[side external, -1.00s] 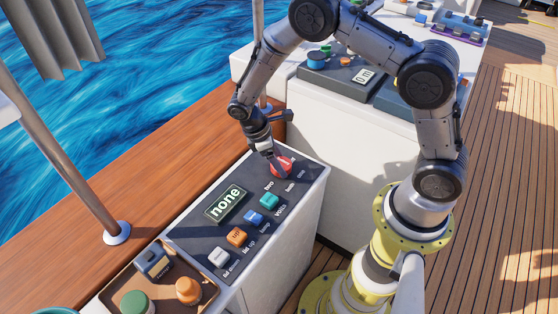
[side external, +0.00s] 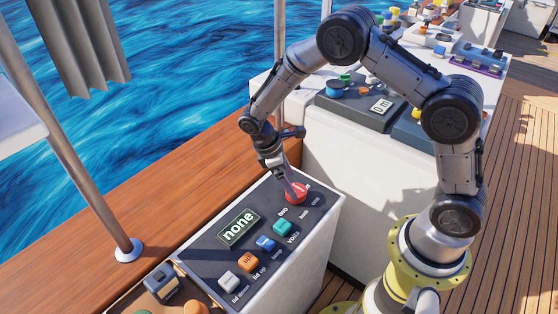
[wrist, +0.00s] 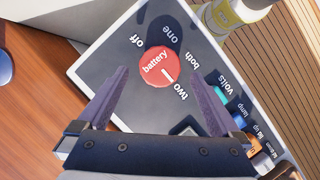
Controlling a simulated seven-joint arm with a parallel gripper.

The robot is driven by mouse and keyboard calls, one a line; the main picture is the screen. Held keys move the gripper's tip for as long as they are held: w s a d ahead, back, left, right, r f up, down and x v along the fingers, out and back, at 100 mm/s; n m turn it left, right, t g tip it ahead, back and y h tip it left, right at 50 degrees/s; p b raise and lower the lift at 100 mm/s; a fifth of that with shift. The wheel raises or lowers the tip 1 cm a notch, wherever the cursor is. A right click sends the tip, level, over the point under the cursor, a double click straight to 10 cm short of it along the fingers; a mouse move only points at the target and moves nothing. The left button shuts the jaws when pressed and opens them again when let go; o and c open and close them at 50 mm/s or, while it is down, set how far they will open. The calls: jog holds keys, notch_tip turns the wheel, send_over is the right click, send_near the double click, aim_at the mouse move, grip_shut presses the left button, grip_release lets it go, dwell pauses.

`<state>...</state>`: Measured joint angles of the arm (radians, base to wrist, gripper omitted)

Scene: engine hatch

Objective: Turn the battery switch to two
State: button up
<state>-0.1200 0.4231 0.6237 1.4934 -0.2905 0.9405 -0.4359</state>
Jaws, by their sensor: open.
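The battery switch is a round red knob (wrist: 154,64) marked "battery" on a dark panel. It also shows at the far end of the panel in the side view (side external: 296,196), partly hidden by my gripper (side external: 292,188). Labels "off", "one", "both" and "two" ring the knob. Its white mark points to the lower right in the wrist view, roughly toward the "two" label (wrist: 181,90). The panel display (side external: 238,229) reads "none". In the wrist view my gripper (wrist: 161,71) is open, with one finger on each side of the knob. Whether the fingers touch it I cannot tell.
Teal (side external: 282,227), blue (side external: 266,243), orange (side external: 248,262) and white (side external: 229,281) controls line the same panel. Another console (side external: 370,105) with a "0 m" display stands behind. A metal post (side external: 85,190) stands on the wooden ledge at left.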

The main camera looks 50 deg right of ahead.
jog(key=v, duration=1)
jog(key=shift+r, duration=0.15)
jog(key=s+d+r+m+t+y, duration=0.1)
jog(key=s+d+r+m+t, duration=0.3)
jog(key=r, duration=0.6)
jog(key=s+a+r+n+t+y, duration=0.1)
jog(key=s+r, duration=0.4)
jog(key=r, duration=0.4)
jog(key=s+f+m+t+y, duration=0.1)
jog(key=s+m+t, duration=0.3)
jog(key=s, duration=1.1)
jog(key=shift+a+f+m, duration=0.45)
jog(key=shift+f+m, duration=0.2)
jog(key=shift+m, duration=0.25)
